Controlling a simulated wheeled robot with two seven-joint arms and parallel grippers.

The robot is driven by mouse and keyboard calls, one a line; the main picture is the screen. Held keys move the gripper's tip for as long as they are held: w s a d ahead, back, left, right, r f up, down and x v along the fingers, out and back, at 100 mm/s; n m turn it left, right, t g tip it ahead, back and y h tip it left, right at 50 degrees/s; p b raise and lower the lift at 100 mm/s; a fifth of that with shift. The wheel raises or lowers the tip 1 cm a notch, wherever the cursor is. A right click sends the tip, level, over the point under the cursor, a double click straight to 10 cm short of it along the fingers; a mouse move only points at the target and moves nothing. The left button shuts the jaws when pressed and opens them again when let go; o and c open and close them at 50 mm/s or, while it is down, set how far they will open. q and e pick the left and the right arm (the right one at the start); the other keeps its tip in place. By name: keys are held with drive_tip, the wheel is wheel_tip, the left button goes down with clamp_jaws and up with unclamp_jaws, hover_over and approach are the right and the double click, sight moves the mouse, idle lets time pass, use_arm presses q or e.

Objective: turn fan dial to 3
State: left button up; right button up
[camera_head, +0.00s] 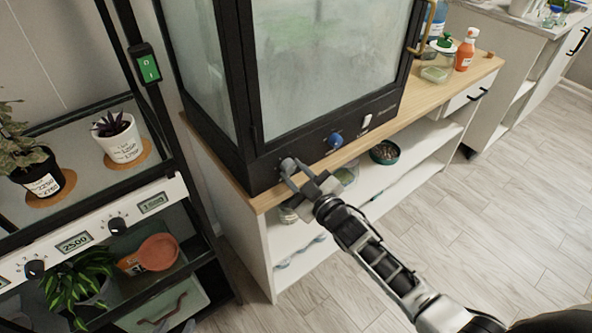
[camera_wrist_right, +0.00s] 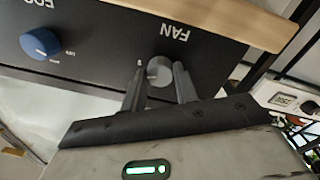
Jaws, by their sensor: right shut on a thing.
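The grey fan dial (camera_wrist_right: 159,70) sits on the black front panel of the glass cabinet, by the upside-down word FAN in the right wrist view. In the head view the dial (camera_head: 288,165) is at the panel's left end. My right gripper (camera_head: 300,175) reaches it from the lower right. In the right wrist view my right gripper (camera_wrist_right: 160,82) has a finger on each side of the dial and is shut on it. The small marks around the dial are too small to read, so its setting cannot be told. My left gripper is not in view.
A blue dial (camera_head: 335,140) and a white switch (camera_head: 366,121) are further right on the panel. The cabinet (camera_head: 320,60) stands on a wooden-topped shelf unit (camera_head: 262,198). A plant rack with a control strip (camera_head: 95,231) stands at left. Floor at right is clear.

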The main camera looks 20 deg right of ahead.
drive_tip(key=shift+m+p, duration=0.35)
drive_tip(key=shift+m, duration=1.25)
drive_tip(key=o, duration=1)
drive_tip(key=shift+c, duration=0.2)
drive_tip(key=v, duration=1.6)
drive_tip(key=shift+r, duration=0.15)
